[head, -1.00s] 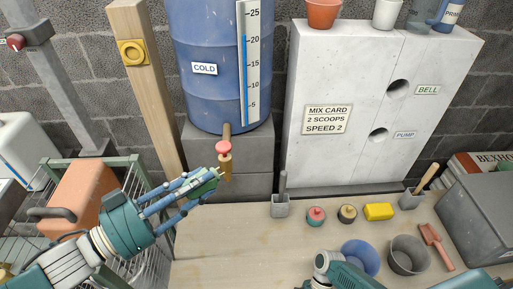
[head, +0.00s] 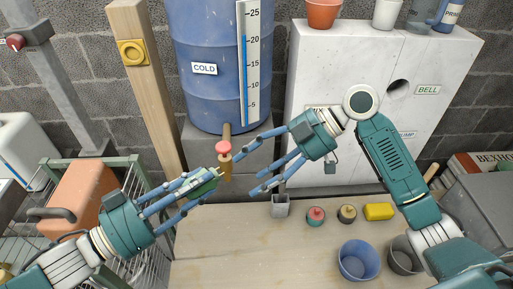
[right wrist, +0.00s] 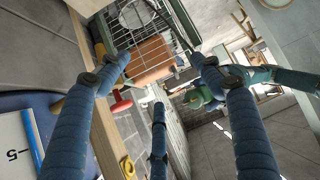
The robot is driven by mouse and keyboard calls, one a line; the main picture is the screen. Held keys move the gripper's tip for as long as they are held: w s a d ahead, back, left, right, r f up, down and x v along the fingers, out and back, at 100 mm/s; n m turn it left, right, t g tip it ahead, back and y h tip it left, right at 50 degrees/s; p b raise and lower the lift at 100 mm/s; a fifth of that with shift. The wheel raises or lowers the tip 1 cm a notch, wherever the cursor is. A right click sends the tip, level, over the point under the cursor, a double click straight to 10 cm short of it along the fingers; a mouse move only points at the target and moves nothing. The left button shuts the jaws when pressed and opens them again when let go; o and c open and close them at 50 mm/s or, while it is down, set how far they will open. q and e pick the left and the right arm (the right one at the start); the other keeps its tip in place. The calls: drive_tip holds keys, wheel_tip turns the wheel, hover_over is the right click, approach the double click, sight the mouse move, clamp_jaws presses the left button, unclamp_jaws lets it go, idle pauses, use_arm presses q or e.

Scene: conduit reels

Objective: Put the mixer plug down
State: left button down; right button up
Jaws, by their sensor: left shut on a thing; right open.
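My left gripper (head: 209,186) is shut on a small green thing (head: 203,189), which looks like the mixer plug, with a pale tip toward the tap. The fingers cover much of it. It is held in the air over the bench's left end, just left of and below the brass tap (head: 225,166) with the red knob. My right gripper (head: 244,175) is open and empty, its fingers spread toward the left, just right of the tap. In the right wrist view its fingers (right wrist: 160,57) are spread with nothing between them.
The wooden bench (head: 250,245) has a clear front left. A wire cart (head: 120,225) stands left.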

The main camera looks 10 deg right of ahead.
use_arm(q)
drive_tip(key=shift+s, duration=0.1)
use_arm(e)
drive_tip(key=s+a+r+n, duration=0.1)
drive_tip(key=s+r+n, duration=0.25)
drive_tip(key=r, duration=0.75)
drive_tip(key=shift+m+t, duration=0.25)
drive_tip(key=shift+t, duration=0.15)
drive_tip(key=x, duration=1.2)
drive_tip(key=shift+s+a+r, duration=0.25)
drive_tip(key=shift+s, duration=0.05)
drive_tip(key=shift+c, duration=0.5)
drive_tip(key=shift+s+y, duration=0.1)
drive_tip(key=shift+y, duration=0.2)
drive_tip(key=c, duration=1.1)
use_arm(q)
drive_tip(key=c, duration=1.4)
unclamp_jaws()
use_arm(e)
drive_tip(key=shift+c, duration=1.4)
use_arm(q)
drive_tip(key=shift+o, duration=0.9)
use_arm(e)
clamp_jaws()
